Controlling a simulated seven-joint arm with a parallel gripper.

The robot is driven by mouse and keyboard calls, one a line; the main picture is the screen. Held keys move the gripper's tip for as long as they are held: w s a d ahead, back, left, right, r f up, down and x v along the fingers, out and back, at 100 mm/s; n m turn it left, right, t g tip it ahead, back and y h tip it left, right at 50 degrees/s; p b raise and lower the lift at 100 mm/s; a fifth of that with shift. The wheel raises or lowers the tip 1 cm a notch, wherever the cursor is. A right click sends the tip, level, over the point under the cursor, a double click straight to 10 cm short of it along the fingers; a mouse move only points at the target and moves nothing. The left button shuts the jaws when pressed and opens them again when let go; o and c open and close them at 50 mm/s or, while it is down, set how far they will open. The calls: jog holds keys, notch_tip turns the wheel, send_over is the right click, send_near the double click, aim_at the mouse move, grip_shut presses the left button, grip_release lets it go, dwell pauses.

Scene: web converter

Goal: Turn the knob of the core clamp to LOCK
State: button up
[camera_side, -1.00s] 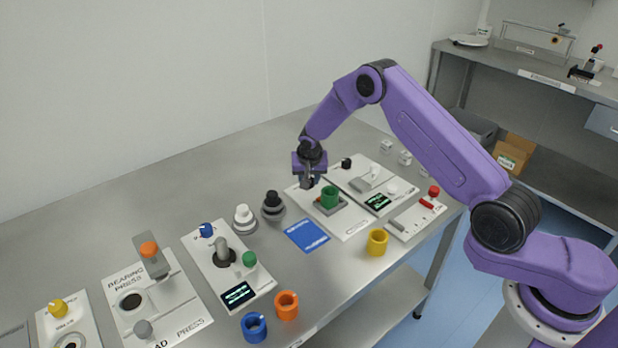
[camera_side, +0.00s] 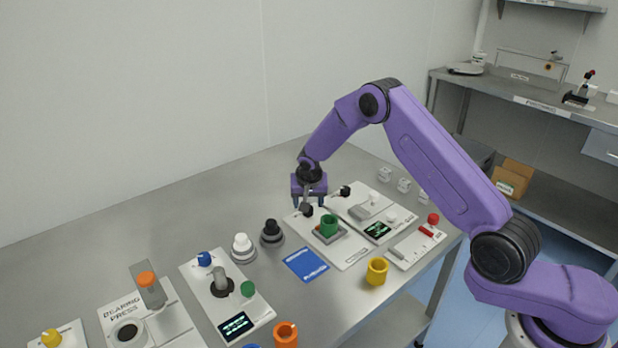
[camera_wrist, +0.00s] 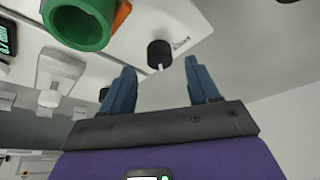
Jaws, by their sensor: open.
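A black knob (camera_side: 306,209) with a pale pointer stands at the back left corner of a white panel (camera_side: 352,252); I take it for the clamp knob. In the wrist view the knob (camera_wrist: 160,53) lies between and beyond my fingertips, its pointer directed toward my gripper (camera_wrist: 161,70). Small lettering beside it is unreadable, so I cannot tell which mark it points at. My gripper (camera_side: 309,204) is open and empty, close above and behind the knob, apparently not touching it. A green ring (camera_side: 328,226) sits in a grey holder on the same panel; it also shows in the wrist view (camera_wrist: 85,22).
A second black knob (camera_side: 345,191) stands on the neighbouring panel to the right. A black knobbed piece (camera_side: 271,232), a blue card (camera_side: 305,264) and a yellow ring (camera_side: 377,271) lie around the panel. The bench behind my gripper is clear.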

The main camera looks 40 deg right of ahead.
jog(key=v, duration=1.4)
jog(key=shift+r, duration=0.1)
jog(key=s+a+r+n+g+y, duration=0.1)
jog(key=s+a+r+n, duration=0.3)
jog(key=s, duration=0.4)
jog(key=s+a+r+n+y, duration=0.1)
jog(key=s+a+n, duration=0.4)
jog(key=s, duration=0.4)
jog(key=s+d+n, duration=0.2)
jog(key=s+n, duration=0.1)
jog(key=s, duration=0.5)
jog(key=s+d+n+g, duration=0.1)
jog(key=s+d+n, duration=0.2)
jog(key=s, duration=0.5)
jog(key=s+d+n+g+y, duration=0.1)
jog(key=s+d+n, duration=0.2)
jog(key=s, duration=0.6)
jog(key=shift+d+r+n, duration=0.2)
jog(key=shift+r+n, duration=0.05)
jog(key=shift+n, duration=0.65)
